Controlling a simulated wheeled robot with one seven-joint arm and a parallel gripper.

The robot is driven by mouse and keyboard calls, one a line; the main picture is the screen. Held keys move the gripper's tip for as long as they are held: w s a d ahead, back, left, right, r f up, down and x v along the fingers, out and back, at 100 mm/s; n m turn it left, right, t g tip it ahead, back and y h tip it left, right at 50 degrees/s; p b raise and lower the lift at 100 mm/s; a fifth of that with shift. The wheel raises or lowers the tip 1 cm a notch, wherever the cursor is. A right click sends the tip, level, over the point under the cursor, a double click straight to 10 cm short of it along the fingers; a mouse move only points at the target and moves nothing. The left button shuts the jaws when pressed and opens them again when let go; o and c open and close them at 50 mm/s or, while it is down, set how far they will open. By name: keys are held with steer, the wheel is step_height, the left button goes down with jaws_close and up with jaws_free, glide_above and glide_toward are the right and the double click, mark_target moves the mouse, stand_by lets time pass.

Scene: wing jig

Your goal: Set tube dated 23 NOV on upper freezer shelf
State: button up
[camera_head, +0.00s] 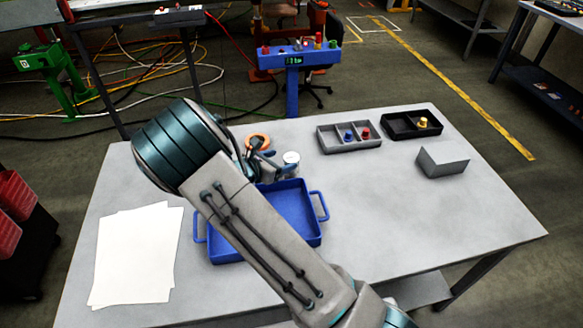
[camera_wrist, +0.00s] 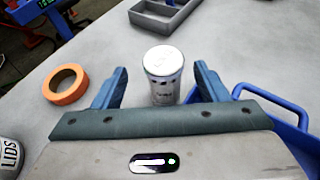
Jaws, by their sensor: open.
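A white-lidded cylinder (camera_wrist: 162,75) stands upright on the table between and just beyond my fingers in the wrist view. Its lid carries faint marks and its side dark print, too small to read, so I cannot tell whether it is the 23 NOV tube. It also shows in the head view (camera_head: 291,160), right of my fingers. My gripper (camera_wrist: 160,74) is open and empty, its fingers apart on either side of the cylinder. I see no freezer shelf that I can make out in either view.
A blue tray (camera_head: 313,235) lies partly under my arm. The table's right front is clear.

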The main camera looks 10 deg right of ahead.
mark_target(291, 157)
steer(key=p+x, duration=0.1)
steer(key=x, duration=0.6)
steer(key=shift+s+d+f, duration=0.1)
steer(key=shift+d, duration=0.1)
steer(key=c, duration=1.2)
